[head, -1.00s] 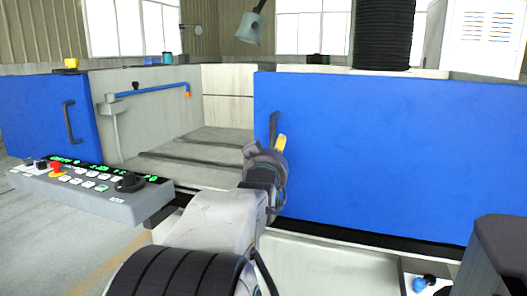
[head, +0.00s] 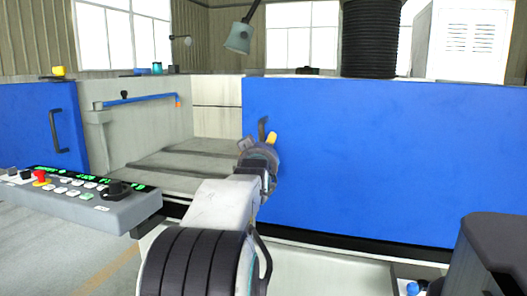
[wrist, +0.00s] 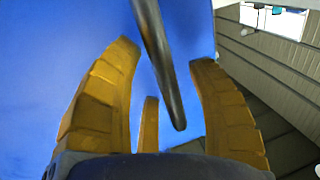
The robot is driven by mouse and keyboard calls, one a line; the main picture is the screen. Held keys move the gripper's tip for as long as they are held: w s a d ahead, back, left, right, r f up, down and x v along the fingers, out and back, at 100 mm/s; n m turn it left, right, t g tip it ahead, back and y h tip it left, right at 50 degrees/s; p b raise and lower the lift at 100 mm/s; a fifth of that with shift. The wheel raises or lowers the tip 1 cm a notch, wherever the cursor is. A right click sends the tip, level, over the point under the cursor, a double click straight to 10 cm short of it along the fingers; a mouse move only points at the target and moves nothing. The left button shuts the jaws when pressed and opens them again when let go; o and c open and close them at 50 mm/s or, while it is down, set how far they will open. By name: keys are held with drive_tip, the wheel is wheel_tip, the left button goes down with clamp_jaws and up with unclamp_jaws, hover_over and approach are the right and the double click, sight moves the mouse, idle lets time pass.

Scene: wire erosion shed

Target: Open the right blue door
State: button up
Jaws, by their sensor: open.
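The right blue door (head: 390,160) is a wide flat panel. The open, pale machine bay lies beyond its left edge. Its dark upright bar handle (head: 263,128) is near that left edge, the lower part hidden by my gripper (head: 264,142). In the wrist view, the handle (wrist: 158,60) runs down between the yellow-brown ribbed fingers of my open gripper (wrist: 165,50). Its lower end shows between them, and I see a gap on both sides. I cannot tell whether any finger touches it.
The left blue door (head: 30,130) has a similar handle. A control panel (head: 85,195) with lit keys and a red button juts out at the left front. A blue pipe arm (head: 140,98) crosses the bay. A black ribbed column (head: 370,40) stands behind the right door.

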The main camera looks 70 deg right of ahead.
drive_tip(key=shift+d, duration=0.1)
clamp_jaws()
idle(0.6)
